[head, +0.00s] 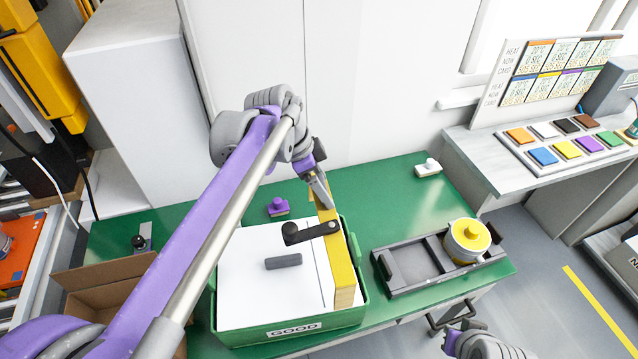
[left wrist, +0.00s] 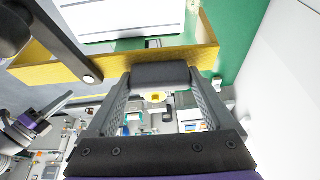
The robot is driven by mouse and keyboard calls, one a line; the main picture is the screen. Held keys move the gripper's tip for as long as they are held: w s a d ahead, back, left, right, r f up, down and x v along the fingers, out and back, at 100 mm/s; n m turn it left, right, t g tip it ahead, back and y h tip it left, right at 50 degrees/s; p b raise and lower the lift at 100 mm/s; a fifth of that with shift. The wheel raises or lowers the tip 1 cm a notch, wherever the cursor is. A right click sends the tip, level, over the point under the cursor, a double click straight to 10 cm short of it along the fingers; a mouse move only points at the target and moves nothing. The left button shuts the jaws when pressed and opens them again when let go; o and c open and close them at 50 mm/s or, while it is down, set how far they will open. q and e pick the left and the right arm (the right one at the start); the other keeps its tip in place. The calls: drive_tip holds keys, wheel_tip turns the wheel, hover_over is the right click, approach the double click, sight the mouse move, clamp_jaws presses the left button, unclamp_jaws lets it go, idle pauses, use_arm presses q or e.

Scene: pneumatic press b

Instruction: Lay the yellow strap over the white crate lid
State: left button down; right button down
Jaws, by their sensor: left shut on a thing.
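The yellow strap (head: 343,275) is a long stiff band with a black lever (head: 310,232). It runs from back to front over the right side of the white crate lid (head: 250,295). The lid has a dark grey handle and sits on the green crate (head: 268,338) marked GOOD. My left gripper (head: 322,196) is shut on the strap near its far end. The left wrist view shows the strap (left wrist: 190,56) crossing at the jaws (left wrist: 160,75). I cannot tell whether the strap touches the lid. My right gripper (left wrist: 45,118) shows small at the left there, its jaw state unclear.
A dark tray (head: 410,285) with a yellow-topped round pot (head: 467,240) stands right of the crate. A purple piece (head: 278,207) lies behind it, and a white piece (head: 428,168) at the back right. An open cardboard box (head: 100,288) is at left. Green table is clear between.

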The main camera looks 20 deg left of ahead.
use_arm(q)
drive_tip(key=shift+d, duration=0.15)
use_arm(e)
drive_tip(key=shift+d, duration=0.1)
drive_tip(key=shift+r, duration=0.1)
